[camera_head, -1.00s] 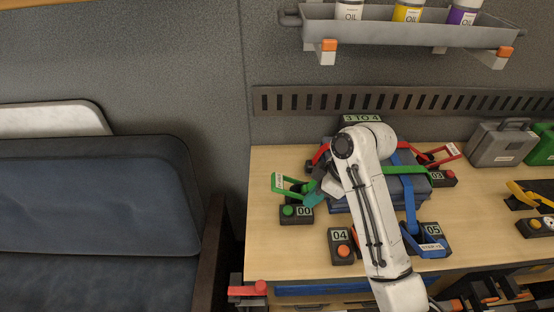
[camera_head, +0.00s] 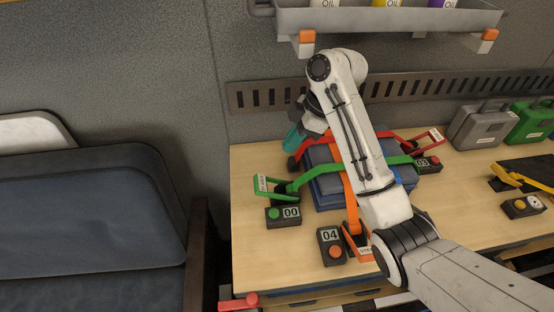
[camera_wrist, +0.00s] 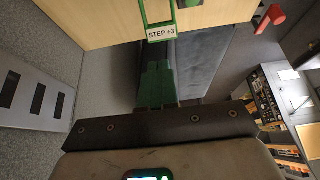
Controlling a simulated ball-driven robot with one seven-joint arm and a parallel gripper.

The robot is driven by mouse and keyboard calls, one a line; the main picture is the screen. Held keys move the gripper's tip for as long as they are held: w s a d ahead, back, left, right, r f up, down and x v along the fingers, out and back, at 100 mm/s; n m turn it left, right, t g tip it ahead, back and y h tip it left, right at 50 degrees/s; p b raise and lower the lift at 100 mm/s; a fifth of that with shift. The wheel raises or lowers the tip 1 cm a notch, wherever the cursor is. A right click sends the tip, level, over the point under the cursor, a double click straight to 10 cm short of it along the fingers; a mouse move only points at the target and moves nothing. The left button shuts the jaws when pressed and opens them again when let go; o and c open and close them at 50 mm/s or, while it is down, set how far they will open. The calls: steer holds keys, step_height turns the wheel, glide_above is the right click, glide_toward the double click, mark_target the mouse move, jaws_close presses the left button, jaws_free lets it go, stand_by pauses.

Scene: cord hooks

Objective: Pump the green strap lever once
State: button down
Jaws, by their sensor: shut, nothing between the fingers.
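The green strap lever (camera_head: 268,187) stands raised at the left side of the blue case (camera_head: 328,196), above a box (camera_head: 283,216) whose display reads 00. Its green strap (camera_head: 325,172) runs across the case. In the wrist view the lever (camera_wrist: 157,14) shows at the top with a STEP +3 label. My gripper (camera_head: 293,138) is shut and empty, behind the lever and apart from it, near the back edge of the bench. Its teal fingers (camera_wrist: 156,84) show closed together in the wrist view.
An orange strap and lever (camera_head: 354,240) with box 04 (camera_head: 331,246) are at the front. A red lever (camera_head: 427,140) with box 03 is at the right. My arm crosses the case. A grey shelf (camera_head: 380,20) hangs above; a dark seat (camera_head: 90,215) is at left.

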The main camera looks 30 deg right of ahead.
mark_target(258, 182)
steer(key=x, duration=1.3)
steer(key=shift+f+p, duration=0.25)
steer(key=shift+p, duration=0.05)
steer(key=a+f+h, duration=0.2)
steer(key=f+g+b, duration=0.1)
steer(key=shift+w+a+f+h, duration=0.35)
steer(key=shift+a+f+h, duration=0.05)
steer(key=shift+a+f, duration=0.15)
steer(key=shift+f, duration=0.1)
steer(key=shift+s+f, duration=0.1)
steer(key=v, duration=1.1)
steer(key=shift+d+r+b, duration=0.2)
steer(key=shift+r+b, duration=0.05)
steer(key=shift+b, duration=0.05)
